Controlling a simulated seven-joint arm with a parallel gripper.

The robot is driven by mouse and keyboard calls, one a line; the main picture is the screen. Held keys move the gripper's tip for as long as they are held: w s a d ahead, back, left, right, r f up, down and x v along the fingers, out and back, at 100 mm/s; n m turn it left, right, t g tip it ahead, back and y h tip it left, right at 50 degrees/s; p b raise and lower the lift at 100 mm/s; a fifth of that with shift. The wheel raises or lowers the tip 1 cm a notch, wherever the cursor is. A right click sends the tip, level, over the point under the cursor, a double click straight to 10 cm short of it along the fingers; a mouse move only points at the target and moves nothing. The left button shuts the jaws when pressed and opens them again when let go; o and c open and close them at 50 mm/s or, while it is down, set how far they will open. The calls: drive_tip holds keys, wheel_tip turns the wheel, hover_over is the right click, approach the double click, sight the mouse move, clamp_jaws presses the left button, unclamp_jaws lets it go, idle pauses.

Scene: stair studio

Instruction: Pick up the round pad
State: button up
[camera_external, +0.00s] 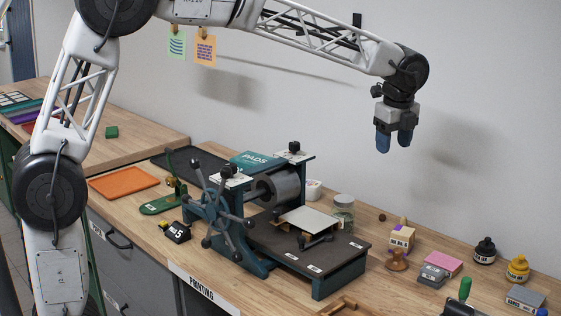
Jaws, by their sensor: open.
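My gripper (394,141) hangs in the air at the upper right, above the right part of the bench. Its two blue fingertips point down and stand apart, with nothing between them. I cannot single out the round pad with certainty. A teal box marked PADS (254,161) lies flat behind the press. A small dark brown round thing (382,217) sits on the bench to the right of the press, well below my gripper. A jar with a pale round lid (343,201) stands beside the press.
The printing press (275,225), with its handwheel, roller and flat bed, fills the middle of the bench. To its right are a brown stamp (398,261), a pink block (441,263), a black bottle (484,250) and a yellow bottle (517,268). An orange tray (123,183) lies left.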

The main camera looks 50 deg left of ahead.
drive_tip(key=w+d+f+m, duration=0.2)
drive_tip(key=w+d, duration=0.1)
hover_over(398, 250)
drive_tip(key=f, duration=2)
drive_tip(key=shift+w+d+f, duration=0.2)
drive_tip(key=shift+d+f, duration=0.05)
drive_tip(key=shift+d, duration=0.15)
drive_tip(key=shift+a+f, duration=0.15)
drive_tip(key=shift+f, duration=1.1)
drive_tip(key=shift+s+a+f, duration=0.1)
drive_tip(key=shift+a+f, duration=0.05)
drive_tip(key=shift+f, duration=1.15)
drive_tip(key=shift+a+f, duration=0.15)
drive_tip(key=shift+f, duration=1.15)
drive_tip(key=c, duration=1)
